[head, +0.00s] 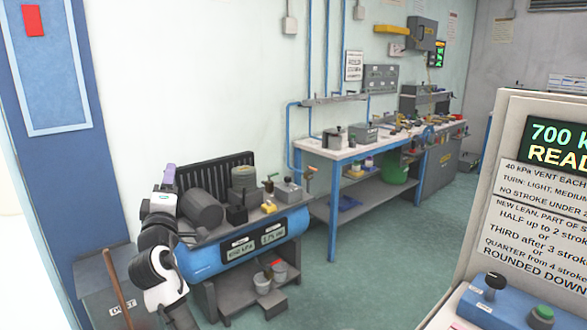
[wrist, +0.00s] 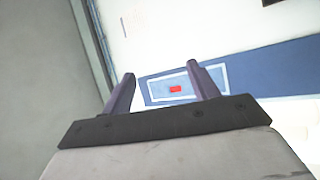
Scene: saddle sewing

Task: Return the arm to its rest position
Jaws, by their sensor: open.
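My gripper (head: 169,175) shows at the left of the head view, at the top of my folded white and black arm. It points upward in front of the white wall, left of the compressor. In the wrist view my gripper (wrist: 164,88) has its two dark fingers standing apart with nothing between them. Beyond the fingers is the blue door or panel with a red rectangle (wrist: 176,89), well away from them.
A blue compressor tank (head: 225,258) on a dark stand is close to the right of my arm. A grey bin (head: 100,290) and a wooden handle (head: 119,275) are close at left. A workbench (head: 340,152) lines the wall. A sign panel (head: 530,190) stands at right. The green floor between is clear.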

